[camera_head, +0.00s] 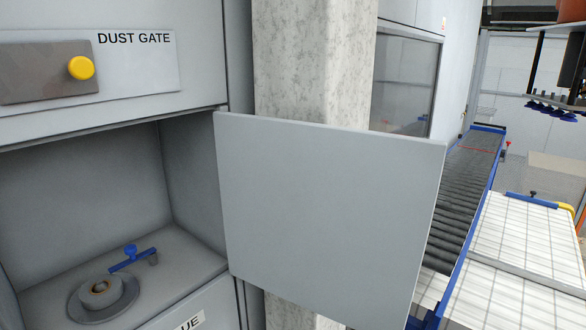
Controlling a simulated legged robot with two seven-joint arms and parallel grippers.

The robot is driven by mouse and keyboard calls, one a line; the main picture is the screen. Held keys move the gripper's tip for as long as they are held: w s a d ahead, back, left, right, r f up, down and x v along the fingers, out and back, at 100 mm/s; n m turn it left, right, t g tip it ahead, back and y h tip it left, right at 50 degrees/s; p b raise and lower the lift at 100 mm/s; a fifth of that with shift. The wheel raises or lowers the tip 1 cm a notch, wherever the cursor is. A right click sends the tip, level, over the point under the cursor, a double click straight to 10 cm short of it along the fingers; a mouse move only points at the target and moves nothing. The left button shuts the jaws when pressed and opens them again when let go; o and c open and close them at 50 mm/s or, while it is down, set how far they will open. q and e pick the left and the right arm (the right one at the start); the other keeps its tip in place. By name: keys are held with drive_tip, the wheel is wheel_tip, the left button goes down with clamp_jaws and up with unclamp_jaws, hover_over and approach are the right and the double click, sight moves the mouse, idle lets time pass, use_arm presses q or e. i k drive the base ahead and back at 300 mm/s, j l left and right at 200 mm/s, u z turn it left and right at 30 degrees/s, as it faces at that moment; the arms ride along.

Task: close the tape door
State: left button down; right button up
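The tape door (330,210) is a flat grey panel in the head view. It stands swung open at the right side of a grey cabinet (210,55). The open compartment (85,185) to its left shows its inner walls and floor. Inside, a round spindle or tape holder (103,298) sits on the floor with a blue-handled arm (133,259) beside it. Neither of my grippers is in view.
A panel labelled DUST GATE with a yellow knob (81,67) is above the compartment. A concrete pillar (312,65) stands behind the door. To the right are a roller conveyor (464,185) with blue rails and a white gridded surface (530,240).

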sight(335, 222)
drive_tip(key=u, duration=1.25)
drive_tip(key=k+l, duration=0.1)
drive_tip(key=l, duration=0.7)
drive_tip(key=k+l+z, duration=0.15)
drive_tip(key=l, duration=0.65)
drive_tip(key=i, duration=0.05)
